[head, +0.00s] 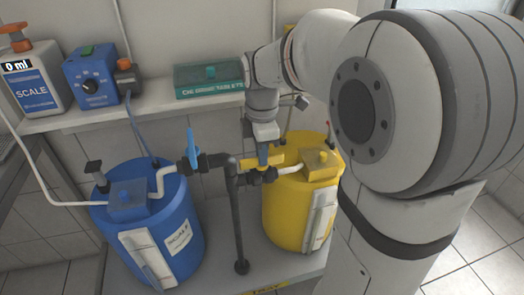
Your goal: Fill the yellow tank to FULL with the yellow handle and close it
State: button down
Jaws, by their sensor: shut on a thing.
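The yellow tank (283,210) stands on the right of the low shelf, with a pale level strip (321,218) on its side. I cannot read the level or a FULL mark. The yellow handle (274,159) sits on the dark pipe valve just left of the tank's top. My gripper (264,148) comes down from above and is shut on the yellow handle. The fingers hide part of the handle, so its exact angle is hard to tell. A white pipe runs from the valve to the tank's lid.
The blue tank (178,228) stands at left, below an upright blue handle (193,148). A dark vertical pipe (236,215) stands between the tanks.

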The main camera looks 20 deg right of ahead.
jog(key=m+p, duration=0.2)
jog(key=m, duration=0.3)
jog(key=shift+r+m+p, duration=0.1)
jog(key=shift+m+p, duration=0.2)
jog(key=shift+m, duration=0.1)
jog(key=m+p, duration=0.2)
jog(key=m, duration=0.4)
jog(key=m+p, duration=0.1)
jog(key=m, duration=0.6)
dwell(0.5)
jog(key=c, duration=1.5)
grip_release()
jog(key=shift+o, duration=0.2)
notch_tip(320, 180, up, 7)
jog(key=shift+r+p, duration=0.1)
jog(key=shift+p, duration=0.65)
jog(key=shift+r, duration=0.2)
